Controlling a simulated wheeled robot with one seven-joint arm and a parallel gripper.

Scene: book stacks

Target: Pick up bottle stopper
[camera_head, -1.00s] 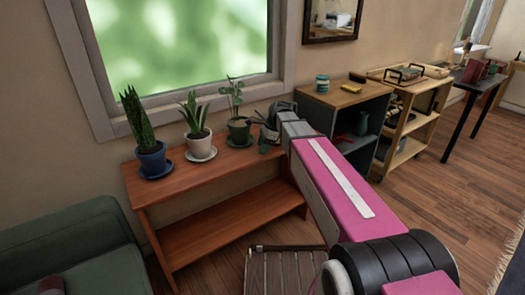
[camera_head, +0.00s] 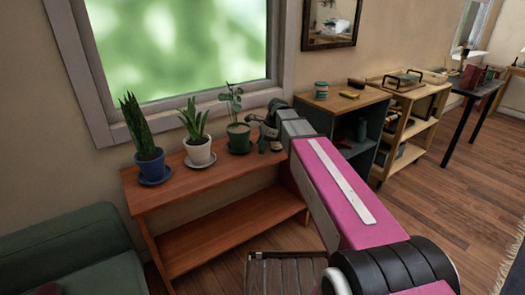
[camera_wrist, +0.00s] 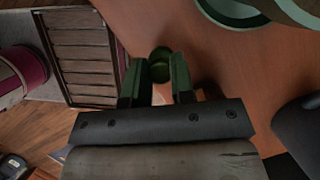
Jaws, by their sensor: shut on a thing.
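The bottle stopper (camera_wrist: 159,66) shows in the wrist view as a small, dark green, rounded thing between the fingertips. My gripper (camera_wrist: 155,76) is shut on it, with one green finger on each side. The reddish wooden bench top lies below. In the head view my gripper (camera_head: 267,136) is over the right end of the bench (camera_head: 222,178), just right of the plant in the green pot (camera_head: 238,138). The stopper cannot be made out in that view.
Plants in a white pot (camera_head: 199,150) and a blue pot (camera_head: 151,166) stand left along the bench. A slatted rack (camera_head: 285,272) stands in front. A green sofa (camera_head: 70,245) is at left, and a dark shelf unit (camera_head: 345,112) at right.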

